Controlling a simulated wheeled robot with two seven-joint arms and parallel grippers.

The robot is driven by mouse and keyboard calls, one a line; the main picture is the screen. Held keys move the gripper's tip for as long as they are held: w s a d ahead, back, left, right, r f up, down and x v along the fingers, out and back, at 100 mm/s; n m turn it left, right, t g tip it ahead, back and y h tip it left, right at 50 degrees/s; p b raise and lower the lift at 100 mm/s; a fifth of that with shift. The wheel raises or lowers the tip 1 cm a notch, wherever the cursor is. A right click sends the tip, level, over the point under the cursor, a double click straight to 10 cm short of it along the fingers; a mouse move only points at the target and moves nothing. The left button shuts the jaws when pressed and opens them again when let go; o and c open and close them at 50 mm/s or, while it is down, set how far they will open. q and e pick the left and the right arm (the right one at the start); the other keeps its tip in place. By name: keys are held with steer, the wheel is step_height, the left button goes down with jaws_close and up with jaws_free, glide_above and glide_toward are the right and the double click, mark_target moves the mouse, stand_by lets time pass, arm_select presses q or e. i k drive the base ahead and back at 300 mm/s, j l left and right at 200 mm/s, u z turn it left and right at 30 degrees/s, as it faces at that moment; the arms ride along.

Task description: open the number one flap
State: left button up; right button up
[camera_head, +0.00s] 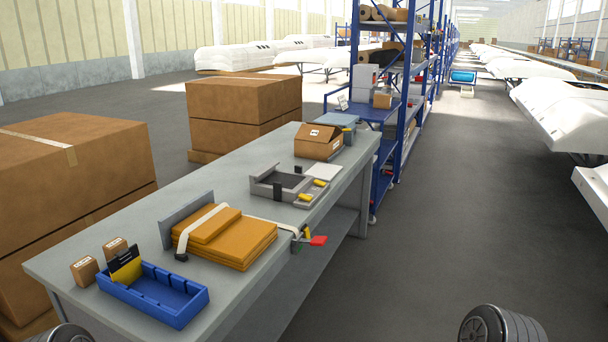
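No flap with a readable number one shows in the head view. A small cardboard box (318,142) with a white label stands at the far end of the grey workbench (100,238); its top flaps look partly raised, but the details are too small to tell. A grey fixture (264,188) with a dark panel lies nearer, with yellow-handled parts at its right side. I cannot tell whether any part of it is a numbered flap. Neither of my grippers is in view. Nothing is seen touching the box or the fixture.
Orange-brown padded envelopes (238,245) lie under a pale strap. A blue tray (150,296) and two small boxes sit at the near end. A red-handled tool (318,240) hangs at the front edge. Large cartons (70,200) stand behind; the floor (470,220) on the right is clear.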

mark_target(313, 133)
steer(key=i+l+z, duration=0.5)
steer(key=i+z, duration=0.15)
steer(key=i, duration=0.25)
steer(key=i+l+z, duration=0.1)
steer(key=i+z, duration=0.25)
steer(key=i, duration=0.15)
steer(key=i+u, duration=0.1)
steer(key=i, duration=1)
steer(key=i+l, duration=0.15)
steer(key=i, duration=0.95)
steer(key=i+u, duration=0.65)
steer(key=u, duration=0.25)
steer(key=i+l+u, duration=0.3)
steer(key=u, duration=0.15)
steer(key=i+l+u, duration=0.3)
steer(key=u, duration=0.15)
steer(key=i+l+u, duration=0.2)
steer(key=u, duration=0.2)
steer(key=i+l+u, duration=0.15)
steer(key=l+u, duration=0.2)
steer(key=i+l+u, duration=0.15)
steer(key=l+u, duration=0.25)
steer(key=k+j+z, duration=0.15)
steer(key=i+l, duration=0.05)
